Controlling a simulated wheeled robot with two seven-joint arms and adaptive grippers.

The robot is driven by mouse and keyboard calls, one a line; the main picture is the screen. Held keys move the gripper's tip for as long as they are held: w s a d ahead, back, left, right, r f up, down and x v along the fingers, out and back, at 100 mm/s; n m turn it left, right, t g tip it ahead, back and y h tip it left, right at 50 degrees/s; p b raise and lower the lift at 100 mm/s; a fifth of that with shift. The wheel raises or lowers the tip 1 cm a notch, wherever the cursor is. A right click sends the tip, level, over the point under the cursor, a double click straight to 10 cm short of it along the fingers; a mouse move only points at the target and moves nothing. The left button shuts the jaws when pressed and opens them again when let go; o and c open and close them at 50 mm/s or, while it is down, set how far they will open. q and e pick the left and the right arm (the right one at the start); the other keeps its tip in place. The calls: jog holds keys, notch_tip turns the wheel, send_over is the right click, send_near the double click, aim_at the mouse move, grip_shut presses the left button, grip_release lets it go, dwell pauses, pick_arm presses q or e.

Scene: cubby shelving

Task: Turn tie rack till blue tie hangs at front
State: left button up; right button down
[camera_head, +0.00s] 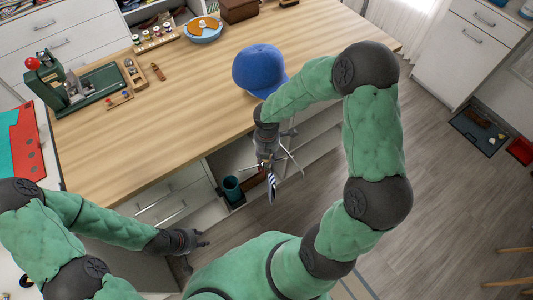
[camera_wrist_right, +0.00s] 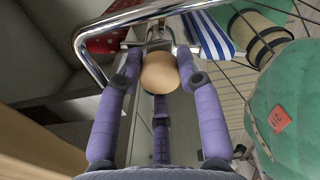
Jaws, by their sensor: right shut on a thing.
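The tie rack (camera_head: 291,153) shows in the head view as thin metal arms spread around my right gripper (camera_head: 268,160), at the table's front edge. In the right wrist view, its chrome bar (camera_wrist_right: 90,45) curves across the top left. There my right gripper (camera_wrist_right: 160,75) is shut on a round wooden knob (camera_wrist_right: 160,72). A blue-and-white striped tie (camera_wrist_right: 209,36) hangs just right of the knob, and a red dotted tie (camera_wrist_right: 101,43) hangs to the left. A striped tie (camera_head: 271,186) shows below the gripper in the head view. My left gripper (camera_head: 196,250) is open and empty, low at left.
The wooden table (camera_head: 170,100) holds a blue cap (camera_head: 258,70) near the rack, a blue bowl (camera_head: 203,30) and a green machine (camera_head: 85,85). The floor at right (camera_head: 445,185) is mostly clear.

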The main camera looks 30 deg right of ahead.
jog(key=shift+w+d, duration=0.15)
jog(key=shift+d, duration=0.05)
jog(key=c, duration=0.8)
grip_release()
jog(key=shift+d, duration=0.1)
notch_tip(320, 180, up, 12)
